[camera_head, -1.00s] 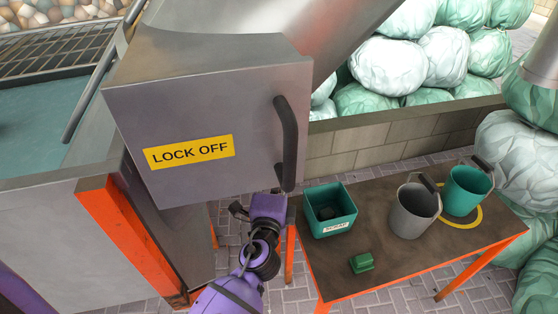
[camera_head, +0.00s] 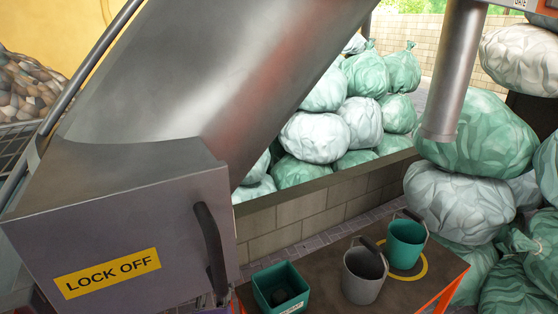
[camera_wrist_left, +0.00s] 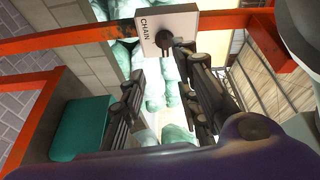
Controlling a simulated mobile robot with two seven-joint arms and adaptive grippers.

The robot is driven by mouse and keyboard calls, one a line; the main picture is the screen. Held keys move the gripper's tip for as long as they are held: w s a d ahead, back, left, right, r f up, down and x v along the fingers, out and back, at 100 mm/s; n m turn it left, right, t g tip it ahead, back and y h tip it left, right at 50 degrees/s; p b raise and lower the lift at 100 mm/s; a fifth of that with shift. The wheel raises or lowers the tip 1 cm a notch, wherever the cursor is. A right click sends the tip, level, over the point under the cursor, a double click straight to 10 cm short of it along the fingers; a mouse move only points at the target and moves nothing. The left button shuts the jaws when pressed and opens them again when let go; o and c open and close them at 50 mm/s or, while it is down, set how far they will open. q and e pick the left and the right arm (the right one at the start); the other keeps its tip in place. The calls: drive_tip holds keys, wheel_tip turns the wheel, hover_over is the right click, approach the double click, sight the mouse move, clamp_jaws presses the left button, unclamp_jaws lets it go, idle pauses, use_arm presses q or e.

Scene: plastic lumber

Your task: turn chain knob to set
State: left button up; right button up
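The chain knob (camera_wrist_left: 164,41) is a small dark round knob on a pale plate marked CHAIN (camera_wrist_left: 150,24), at the top middle of the left wrist view. My left gripper (camera_wrist_left: 164,63) is open, its two dark fingers spread apart. The right-hand finger overlaps the knob's edge in this view; I cannot tell whether they touch. Nothing is held between the fingers. No SET mark is readable. In the head view the knob and my left gripper do not show, and my right gripper is not in view.
A grey metal box marked LOCK OFF (camera_head: 60,240) with a dark handle (camera_head: 212,250) stands at the left. A table (camera_head: 325,268) carries a green bin (camera_head: 265,287), a grey bucket (camera_head: 363,278) and a green bucket (camera_head: 406,245). An orange bar (camera_wrist_left: 70,37) crosses the left wrist view.

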use_arm(q)
drive_tip(key=s+f+n+g+h+p, duration=0.2)
drive_tip(key=s+f+n+g+h, duration=0.15)
drive_tip(key=s+f+n, duration=0.7)
drive_tip(key=s+f+n+g+p, duration=0.1)
drive_tip(key=s+f, duration=0.2)
drive_tip(key=s, duration=0.4)
drive_tip(key=s+a+f+n+g+p, duration=0.1)
drive_tip(key=s+f+g, duration=0.1)
drive_tip(key=s, duration=0.6)
drive_tip(key=s+f+n+g, duration=0.1)
drive_tip(key=s+f, duration=0.3)
drive_tip(key=s, duration=0.4)
drive_tip(key=shift+s+a+f+g+p, duration=0.2)
drive_tip(key=shift+a+f+g+p, duration=0.15)
drive_tip(key=shift+g, duration=0.3)
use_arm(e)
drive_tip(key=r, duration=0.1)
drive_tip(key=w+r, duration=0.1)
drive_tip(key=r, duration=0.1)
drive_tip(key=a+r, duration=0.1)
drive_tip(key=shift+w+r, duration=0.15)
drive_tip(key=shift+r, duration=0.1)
use_arm(q)
drive_tip(key=shift+n, duration=0.25)
